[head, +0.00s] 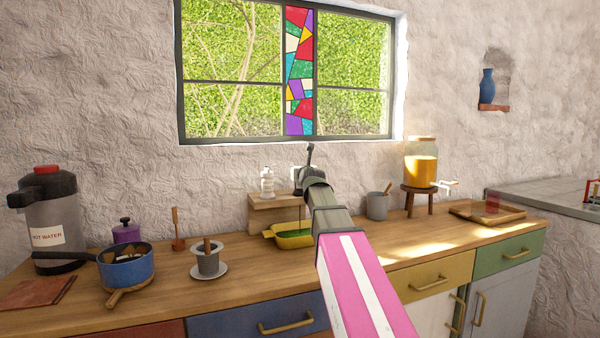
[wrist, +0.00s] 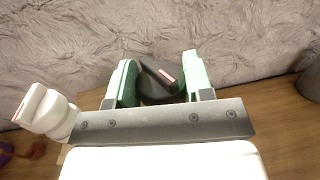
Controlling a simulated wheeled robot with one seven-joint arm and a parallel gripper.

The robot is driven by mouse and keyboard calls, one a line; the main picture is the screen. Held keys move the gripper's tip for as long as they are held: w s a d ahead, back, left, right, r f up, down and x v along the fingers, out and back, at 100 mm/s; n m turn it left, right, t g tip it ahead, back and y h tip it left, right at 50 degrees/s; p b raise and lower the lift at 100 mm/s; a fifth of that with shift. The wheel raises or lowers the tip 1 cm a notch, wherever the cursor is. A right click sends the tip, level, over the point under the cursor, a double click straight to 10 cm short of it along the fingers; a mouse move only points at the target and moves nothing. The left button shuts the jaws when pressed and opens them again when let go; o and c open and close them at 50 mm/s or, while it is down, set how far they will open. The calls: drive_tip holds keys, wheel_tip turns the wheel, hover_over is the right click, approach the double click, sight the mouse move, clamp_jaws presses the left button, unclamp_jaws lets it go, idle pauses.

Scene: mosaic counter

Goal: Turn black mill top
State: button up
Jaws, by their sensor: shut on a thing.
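The black mill top (wrist: 150,93) shows in the wrist view as a dark round shape with a dark bar and a small pale-pink mark over it. My gripper (wrist: 161,82) has its two pale green fingers on either side of the black mill top, shut on it. The lower body of the black mill is hidden. In the head view my arm covers the black mill and the fingers cannot be made out. A white mill (head: 267,183) stands upright on a wooden step (head: 265,203) left of my arm; it also shows in the wrist view (wrist: 50,112).
A yellow-green dish (head: 292,241) lies by my arm. A grey mug (head: 377,206) and a juice dispenser (head: 421,168) on a stool stand to the right. A blue pan (head: 127,268), a grey cup (head: 208,262) and a hot-water flask (head: 52,215) stand to the left. The wall is close behind.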

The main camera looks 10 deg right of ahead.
drive_tip(key=o, duration=0.9)
drive_tip(key=shift+s, duration=0.1)
drive_tip(key=s, duration=1)
drive_tip(key=shift+s+d, duration=0.3)
drive_tip(key=shift+d, duration=0.1)
